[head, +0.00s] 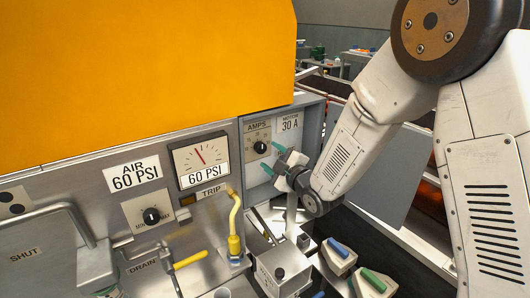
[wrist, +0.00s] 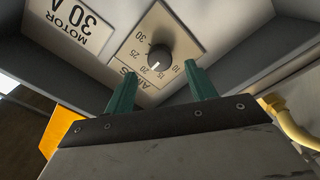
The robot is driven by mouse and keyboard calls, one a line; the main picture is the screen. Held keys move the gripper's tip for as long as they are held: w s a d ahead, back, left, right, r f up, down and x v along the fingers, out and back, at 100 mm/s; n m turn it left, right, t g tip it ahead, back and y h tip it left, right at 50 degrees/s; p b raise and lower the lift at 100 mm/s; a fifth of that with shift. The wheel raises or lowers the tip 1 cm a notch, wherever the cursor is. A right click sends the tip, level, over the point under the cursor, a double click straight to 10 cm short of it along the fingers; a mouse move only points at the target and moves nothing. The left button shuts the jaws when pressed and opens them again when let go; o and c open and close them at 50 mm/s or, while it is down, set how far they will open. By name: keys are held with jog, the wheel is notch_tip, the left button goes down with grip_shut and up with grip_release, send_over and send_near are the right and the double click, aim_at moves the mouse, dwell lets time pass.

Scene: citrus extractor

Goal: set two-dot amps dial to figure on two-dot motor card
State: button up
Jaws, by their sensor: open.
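The amps dial (head: 260,147) is a black knob on a beige plate marked AMPS, inside the open grey box at the right end of the panel. In the wrist view its knob (wrist: 160,57) has a white mark pointing toward the printed 15 to 20 side of the scale. The motor card (head: 290,124) beside it reads MOTOR 30 A; the card also shows in the wrist view (wrist: 74,22), upside down. I cannot make out dots on either. My gripper (head: 273,158) is open, its green fingers in front of the dial, apart from the knob and empty.
A yellow hose (head: 235,225) rises left of the box. Blocks with blue (head: 338,248) and green (head: 376,280) handles sit below my arm. An orange cover (head: 150,80) overhangs the panel.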

aim_at(262, 150)
jog(key=shift+x, duration=2.2)
jog(key=c, duration=1)
